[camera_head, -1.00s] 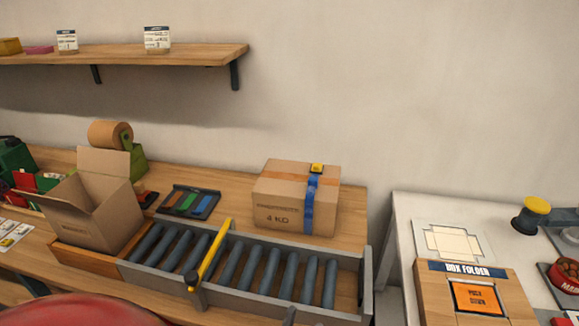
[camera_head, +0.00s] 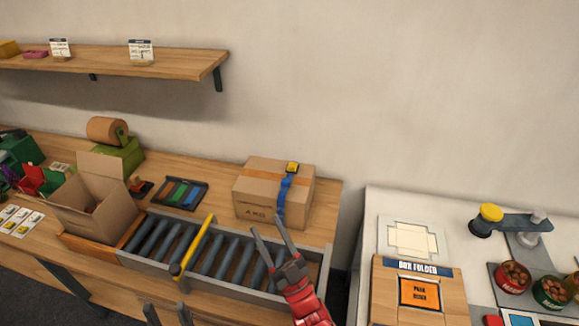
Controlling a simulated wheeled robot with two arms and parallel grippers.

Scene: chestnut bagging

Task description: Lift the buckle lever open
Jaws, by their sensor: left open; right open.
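A closed cardboard box (camera_head: 258,190) stands on the wooden table behind the roller conveyor. A blue strap (camera_head: 282,196) runs over its top and down its front. A small yellow and dark buckle (camera_head: 292,168) sits on the strap at the top of the box; its lever is too small to make out. My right gripper (camera_head: 267,224) is open and empty, in front of the box and over the conveyor, with its fingers pointing up the picture toward the box, below the buckle. My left gripper (camera_head: 167,309) is open, with only its fingertips showing at the bottom edge.
The roller conveyor (camera_head: 300,285) has a yellow bar (camera_head: 196,246) across it. An open cardboard box (camera_head: 95,212) stands at the left, with a tray of coloured strips (camera_head: 180,194) beside it. A box folder (camera_head: 418,290) and cans (camera_head: 513,277) are on the white table (camera_head: 385,203).

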